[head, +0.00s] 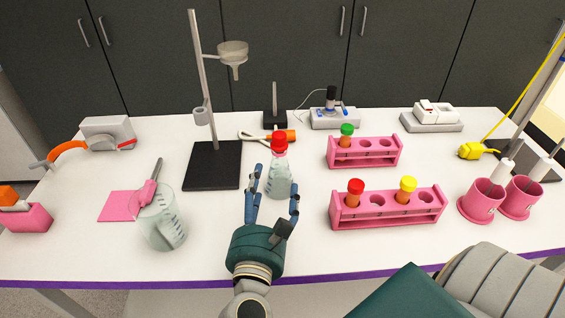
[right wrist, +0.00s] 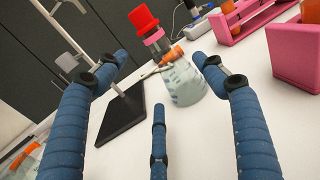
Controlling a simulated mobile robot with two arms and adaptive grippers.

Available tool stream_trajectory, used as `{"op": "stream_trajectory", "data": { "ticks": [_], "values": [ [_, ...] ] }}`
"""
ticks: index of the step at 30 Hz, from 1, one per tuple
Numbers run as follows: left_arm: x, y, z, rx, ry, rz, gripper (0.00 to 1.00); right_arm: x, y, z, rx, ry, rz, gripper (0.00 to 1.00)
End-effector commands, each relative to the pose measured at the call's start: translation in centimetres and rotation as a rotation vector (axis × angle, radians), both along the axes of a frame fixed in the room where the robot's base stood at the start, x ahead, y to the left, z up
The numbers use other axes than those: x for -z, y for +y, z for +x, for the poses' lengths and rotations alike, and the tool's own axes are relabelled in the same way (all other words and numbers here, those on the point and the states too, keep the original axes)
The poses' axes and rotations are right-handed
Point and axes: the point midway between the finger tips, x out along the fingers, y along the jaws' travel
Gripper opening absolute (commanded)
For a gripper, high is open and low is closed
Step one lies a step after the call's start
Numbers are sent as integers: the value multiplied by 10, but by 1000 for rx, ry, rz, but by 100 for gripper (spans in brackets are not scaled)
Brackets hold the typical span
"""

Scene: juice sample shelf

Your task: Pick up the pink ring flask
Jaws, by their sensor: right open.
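The pink ring flask (head: 279,181) is a clear conical flask with a red cap and a pink ring around its neck. It stands upright on the table near the middle of the head view. My right gripper (head: 272,192) reaches in from the front edge with its blue fingers open and spread around the flask's near side. In the right wrist view, the flask (right wrist: 184,82) stands between and just beyond the open fingers (right wrist: 156,80). I cannot tell whether any finger touches it. My left gripper is not in view.
Left of the flask are a stand with a black base (head: 212,172) and a clear beaker (head: 161,225). An orange-handled tool (head: 283,135) lies behind the flask. Pink tube racks (head: 386,213) (head: 363,155) stand to the right, with pink cups (head: 481,205) farther right.

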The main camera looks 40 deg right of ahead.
Motion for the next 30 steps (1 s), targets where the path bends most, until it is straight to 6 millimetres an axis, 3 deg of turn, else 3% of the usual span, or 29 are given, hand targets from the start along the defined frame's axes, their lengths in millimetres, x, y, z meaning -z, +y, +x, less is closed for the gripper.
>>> {"op": "stream_trajectory", "data": {
  "ticks": [4, 9, 13, 17, 24, 30],
  "values": [
    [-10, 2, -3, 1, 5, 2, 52, -3, -15, 16, 7, -1, 7, 70],
    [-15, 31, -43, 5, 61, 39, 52, -1, -31, 34, 5, 1, 4, 70],
    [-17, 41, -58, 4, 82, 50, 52, -1, -37, 40, 5, 1, 4, 70],
    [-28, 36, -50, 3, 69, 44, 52, -7, -47, 52, 5, 0, 1, 70],
    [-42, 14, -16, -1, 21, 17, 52, -5, -69, 75, 5, 1, 2, 70],
    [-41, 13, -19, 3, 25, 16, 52, -3, -71, 78, 5, 1, 5, 70]
  ]
}}
